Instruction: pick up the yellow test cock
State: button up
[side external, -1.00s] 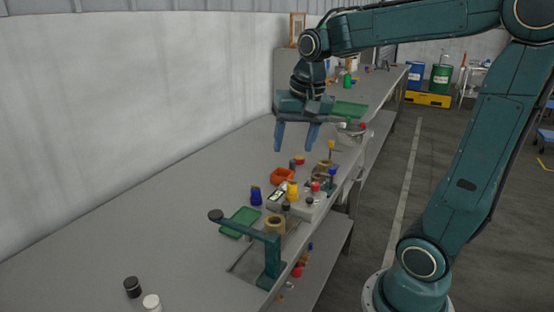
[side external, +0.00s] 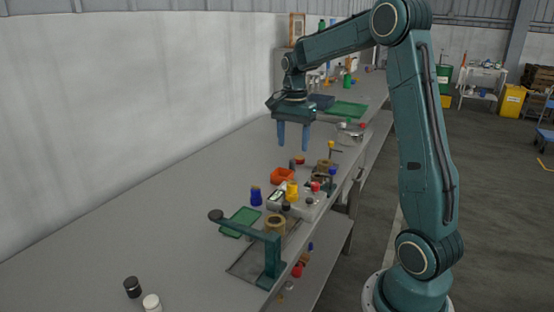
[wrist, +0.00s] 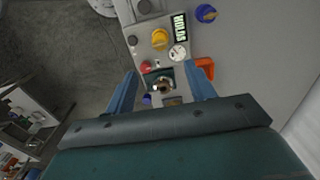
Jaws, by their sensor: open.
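Two yellow parts show, and I cannot tell for sure which is the test cock. One is a squat yellow part (side external: 292,190) on the light control box; it also shows in the wrist view (wrist: 160,40), beside a lit display. The other is a small yellow top (side external: 331,146) on a thin stem farther back. My gripper (side external: 293,147) is open and empty, pointing down above the bench behind the box. In the wrist view its fingers (wrist: 160,73) straddle a brown round fitting (wrist: 163,86) in the picture, below the squat yellow part.
The control box (side external: 308,207) carries a red knob (side external: 315,187) and a gauge (wrist: 178,53). The bench's left side is mostly clear.

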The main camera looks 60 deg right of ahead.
aim_at(292, 181)
jog(key=shift+f, duration=0.15)
jog(key=shift+f, duration=4.15)
jog(key=shift+f, duration=2.6)
grip_shut()
jog(key=shift+r, duration=0.2)
